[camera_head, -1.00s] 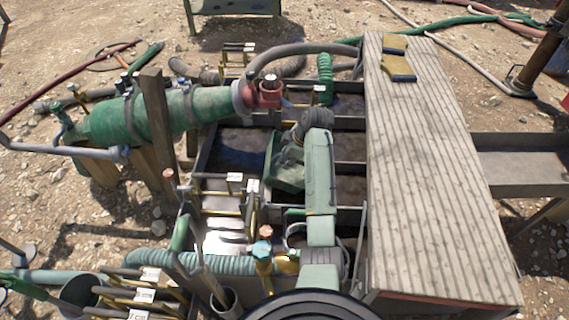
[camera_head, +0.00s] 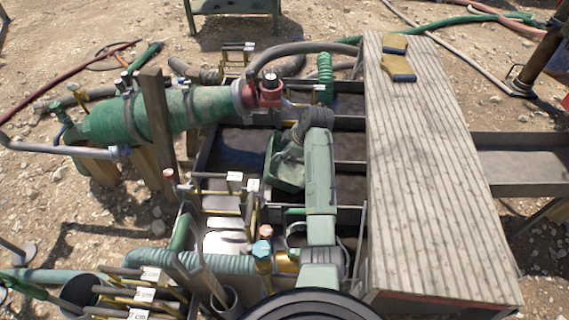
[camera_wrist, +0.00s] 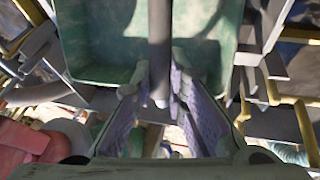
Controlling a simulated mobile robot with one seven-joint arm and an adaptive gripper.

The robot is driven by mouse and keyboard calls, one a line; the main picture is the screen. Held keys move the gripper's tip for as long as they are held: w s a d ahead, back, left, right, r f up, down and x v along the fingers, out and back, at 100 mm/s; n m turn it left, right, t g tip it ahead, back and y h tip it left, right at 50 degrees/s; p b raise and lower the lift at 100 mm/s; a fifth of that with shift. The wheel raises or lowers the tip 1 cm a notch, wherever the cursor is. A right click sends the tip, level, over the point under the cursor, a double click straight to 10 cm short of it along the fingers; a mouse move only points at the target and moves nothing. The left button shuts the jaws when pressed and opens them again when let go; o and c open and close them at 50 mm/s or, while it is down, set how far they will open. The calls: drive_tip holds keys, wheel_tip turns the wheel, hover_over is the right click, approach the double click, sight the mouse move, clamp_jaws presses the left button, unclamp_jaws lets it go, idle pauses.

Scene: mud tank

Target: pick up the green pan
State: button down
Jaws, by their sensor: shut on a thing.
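The green pan (camera_wrist: 105,40) fills the top of the wrist view, its inside facing the camera. A dark grey handle (camera_wrist: 160,40) runs over it and down between the fingers. My gripper (camera_wrist: 160,88) is shut on this handle with its ridged purple-grey pads. In the head view the pan (camera_head: 287,174) shows just left of my arm, above the dark mud tank; my arm hides part of it and my fingers. I cannot tell whether the pan touches anything below.
A wide grey plank platform (camera_head: 430,170) stands right of my arm. A green cylinder (camera_head: 150,115) with a red valve (camera_head: 265,92) lies at the left. Yellow-railed racks (camera_head: 228,195) and a ribbed hose (camera_head: 205,262) stand close at the left. Wood-walled tank compartments (camera_head: 235,150) lie around the pan.

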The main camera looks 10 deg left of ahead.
drive_tip(key=shift+r, duration=0.15)
idle(0.5)
wheel_tip(320, 180, up, 28)
drive_tip(key=p, duration=0.1)
idle(0.3)
drive_tip(key=shift+p, duration=0.4)
